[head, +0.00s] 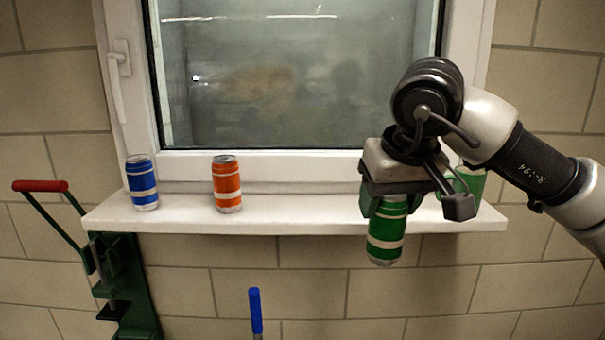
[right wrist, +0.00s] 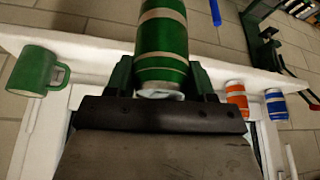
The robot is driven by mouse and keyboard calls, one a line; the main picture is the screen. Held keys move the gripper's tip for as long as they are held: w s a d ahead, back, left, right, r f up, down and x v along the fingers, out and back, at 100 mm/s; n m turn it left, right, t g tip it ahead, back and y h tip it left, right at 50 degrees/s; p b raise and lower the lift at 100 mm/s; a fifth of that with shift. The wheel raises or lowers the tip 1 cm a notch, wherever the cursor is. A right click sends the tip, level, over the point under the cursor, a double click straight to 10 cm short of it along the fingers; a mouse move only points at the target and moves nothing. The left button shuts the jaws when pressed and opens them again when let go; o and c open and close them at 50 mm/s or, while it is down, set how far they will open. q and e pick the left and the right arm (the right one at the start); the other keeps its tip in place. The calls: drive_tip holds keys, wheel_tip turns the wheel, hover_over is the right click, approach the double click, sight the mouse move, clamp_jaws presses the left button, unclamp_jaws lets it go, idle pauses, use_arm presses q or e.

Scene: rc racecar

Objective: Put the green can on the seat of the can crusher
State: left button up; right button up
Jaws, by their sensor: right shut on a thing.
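The green can (head: 387,233) with pale bands hangs upright in my right gripper (head: 391,200), in front of the window sill's edge. In the right wrist view the green can (right wrist: 162,45) sits between both fingers of my right gripper (right wrist: 165,80), which are shut on it. The can crusher (head: 122,285) is dark green with a red-handled lever (head: 40,186) raised to the left, at the lower left of the head view. It is partly cut off, and I cannot make out its seat clearly. It also shows in the right wrist view (right wrist: 262,42). My left gripper is not in view.
A blue can (head: 142,183) and an orange can (head: 226,184) stand on the white sill (head: 300,219). A green mug (right wrist: 36,72) stands on the sill, partly behind my right arm in the head view. A blue handle (head: 255,310) rises below the sill.

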drive_tip(key=s+d+f, duration=0.2)
drive_tip(key=f, duration=0.7)
drive_tip(key=s+d+f+m, duration=0.1)
drive_tip(key=s+d+f, duration=0.1)
drive_tip(key=f, duration=0.8)
drive_tip(key=s+d+f+m+h, duration=0.1)
drive_tip(key=s+d+f, duration=0.1)
drive_tip(key=f, duration=0.8)
drive_tip(key=shift+d, duration=0.5)
